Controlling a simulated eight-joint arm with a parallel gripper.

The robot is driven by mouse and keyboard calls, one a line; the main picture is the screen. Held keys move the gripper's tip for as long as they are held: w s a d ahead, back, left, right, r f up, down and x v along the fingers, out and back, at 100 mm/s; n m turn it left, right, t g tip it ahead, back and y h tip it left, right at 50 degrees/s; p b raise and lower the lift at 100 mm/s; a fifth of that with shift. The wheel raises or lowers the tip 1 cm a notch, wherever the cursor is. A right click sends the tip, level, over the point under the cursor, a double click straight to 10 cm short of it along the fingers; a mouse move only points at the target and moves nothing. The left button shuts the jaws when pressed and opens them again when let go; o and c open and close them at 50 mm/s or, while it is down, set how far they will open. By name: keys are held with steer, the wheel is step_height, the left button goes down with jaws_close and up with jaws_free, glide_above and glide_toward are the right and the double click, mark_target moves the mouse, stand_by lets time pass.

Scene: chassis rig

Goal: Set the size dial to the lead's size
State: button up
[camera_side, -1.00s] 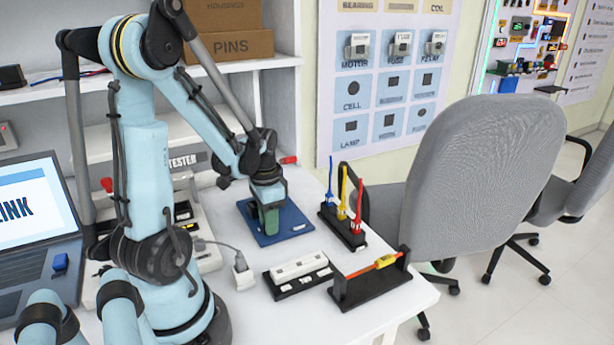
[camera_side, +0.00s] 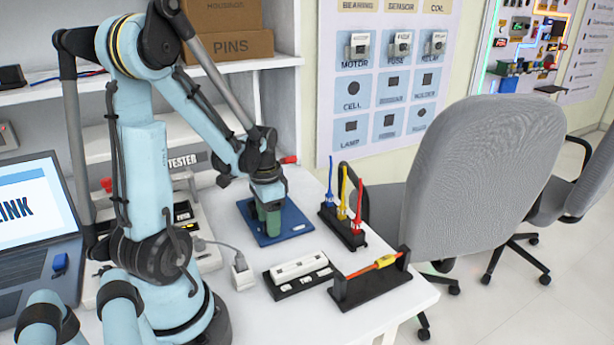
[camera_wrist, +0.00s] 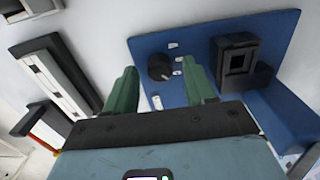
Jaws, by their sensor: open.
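The blue plate (camera_wrist: 185,60) lies on the white table and carries a round black dial (camera_wrist: 159,67) with small white marks around it. A black square socket block (camera_wrist: 236,62) stands on the same plate, right of the dial. My gripper (camera_wrist: 160,85) has two green fingers spread apart, with the dial showing between and beyond their tips; nothing is held. In the side view my gripper (camera_side: 268,218) points down over the blue plate (camera_side: 290,224) and hides the dial. An orange lead with a yellow sleeve (camera_side: 386,261) rests across a black stand (camera_side: 350,289) at the front right.
A black rack (camera_side: 343,229) with blue, yellow and red tools stands right of the plate. A black and white block (camera_side: 298,272) and a white plug (camera_side: 242,275) lie in front. An open laptop (camera_side: 35,235) is at left, a chair (camera_side: 490,190) at right.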

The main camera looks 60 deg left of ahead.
step_height(320, 180, up, 12)
steer(key=shift+f, duration=0.15)
stand_by(0.5)
